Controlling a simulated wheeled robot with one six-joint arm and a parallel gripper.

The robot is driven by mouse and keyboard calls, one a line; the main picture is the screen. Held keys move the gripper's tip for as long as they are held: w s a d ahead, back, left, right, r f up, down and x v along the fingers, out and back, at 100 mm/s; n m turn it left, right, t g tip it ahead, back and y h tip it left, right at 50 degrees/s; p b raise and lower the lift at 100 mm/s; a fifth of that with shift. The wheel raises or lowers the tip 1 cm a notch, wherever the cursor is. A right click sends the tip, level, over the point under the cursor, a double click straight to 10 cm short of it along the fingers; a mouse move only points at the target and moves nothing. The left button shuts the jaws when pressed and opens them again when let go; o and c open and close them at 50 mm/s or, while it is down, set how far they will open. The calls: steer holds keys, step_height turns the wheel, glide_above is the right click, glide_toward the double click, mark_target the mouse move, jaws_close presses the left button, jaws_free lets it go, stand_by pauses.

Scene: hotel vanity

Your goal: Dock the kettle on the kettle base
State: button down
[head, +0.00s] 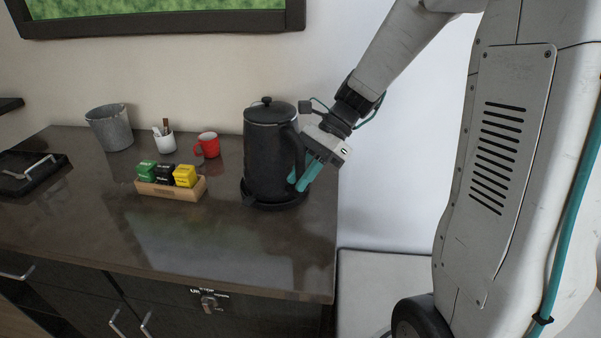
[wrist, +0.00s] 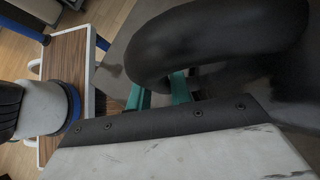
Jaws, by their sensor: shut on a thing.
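The black kettle (head: 266,150) stands upright at the right end of the dark counter, its handle toward my gripper. The round black kettle base (head: 262,204) shows directly under it. The kettle looks to be on the base or just above it; I cannot tell whether it is fully seated. My gripper (head: 300,184), with teal fingers, is shut on the kettle's handle at its right side. In the wrist view the black handle (wrist: 205,40) curves across the top, with the teal fingers (wrist: 165,92) around it and their tips hidden.
A wooden box (head: 170,188) of green, black and yellow packets sits left of the kettle. A red mug (head: 207,145), a white cup (head: 164,142) and a grey bucket (head: 110,128) stand behind. A black tray (head: 30,180) lies far left. The front counter is clear.

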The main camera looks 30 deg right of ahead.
steer(key=c, duration=1.5)
jaws_free()
steer(key=shift+c, duration=0.2)
steer(key=shift+f, duration=0.1)
steer(key=shift+d, duration=0.1)
steer(key=v, duration=1.1)
